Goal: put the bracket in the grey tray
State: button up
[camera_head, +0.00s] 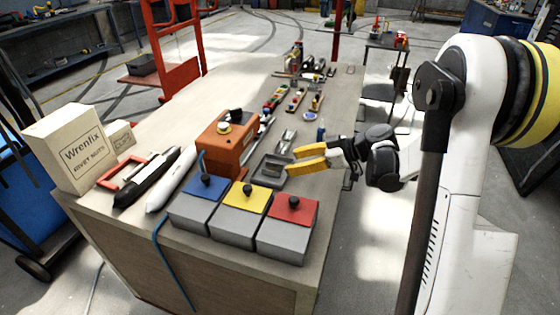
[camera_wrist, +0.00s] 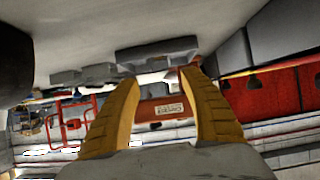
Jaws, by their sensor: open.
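A dark grey tray (camera_head: 263,181) lies on the bench behind the lidded boxes. A small greyish piece (camera_head: 272,169) shows inside it; it may be the bracket, but it is too small to be sure. A pale metal piece (camera_head: 287,140) lies just behind the tray. My gripper (camera_head: 290,160) comes in from the right with its yellow fingers apart and nothing held, at the tray's right side. In the wrist view my gripper (camera_wrist: 160,80) is also open and empty. A dark grey block-like shape (camera_wrist: 155,52) shows beyond its tips; I cannot tell what it is.
Grey boxes with blue (camera_head: 205,186), yellow (camera_head: 247,199) and red (camera_head: 293,209) lids stand at the front. An orange machine (camera_head: 225,145) stands left of the tray. A Wrenfix carton (camera_head: 82,150) and a white tube (camera_head: 171,180) are further left.

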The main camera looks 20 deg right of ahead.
jog(key=v, duration=0.3)
jog(key=shift+s+d+r+p, duration=0.2)
jog(key=shift+p, duration=0.15)
jog(key=shift+s+a+r, duration=0.15)
jog(key=shift+r, duration=0.1)
jog(key=s+a+r+m+h, duration=0.1)
jog(key=s+a+m, duration=0.1)
jog(key=s, duration=0.1)
jog(key=s+a+r+m+g+h, duration=0.1)
jog(key=s+a+r+m+h, duration=0.1)
jog(key=s+a, duration=0.1)
jog(key=s+a+r+m+h, duration=0.2)
jog(key=s+a, duration=0.1)
jog(key=s, duration=0.1)
jog(key=shift+s+r+g, duration=0.1)
jog(key=shift+s+g, duration=0.2)
jog(key=shift+s, duration=0.05)
jog(key=s+m+h, duration=0.1)
jog(key=s, duration=0.3)
jog(key=s+m+h, duration=0.1)
jog(key=s+h, duration=0.1)
jog(key=s, duration=0.1)
jog(key=s+r+m+t+h, duration=0.1)
jog(key=s+m, duration=0.1)
jog(key=s, duration=0.2)
jog(key=shift+s+a, duration=0.15)
jog(key=shift+s, duration=0.15)
jog(key=shift+s+f+m+t+h, duration=0.1)
jog(key=shift+s+m+t+h, duration=0.2)
jog(key=shift+s+m+h, duration=0.15)
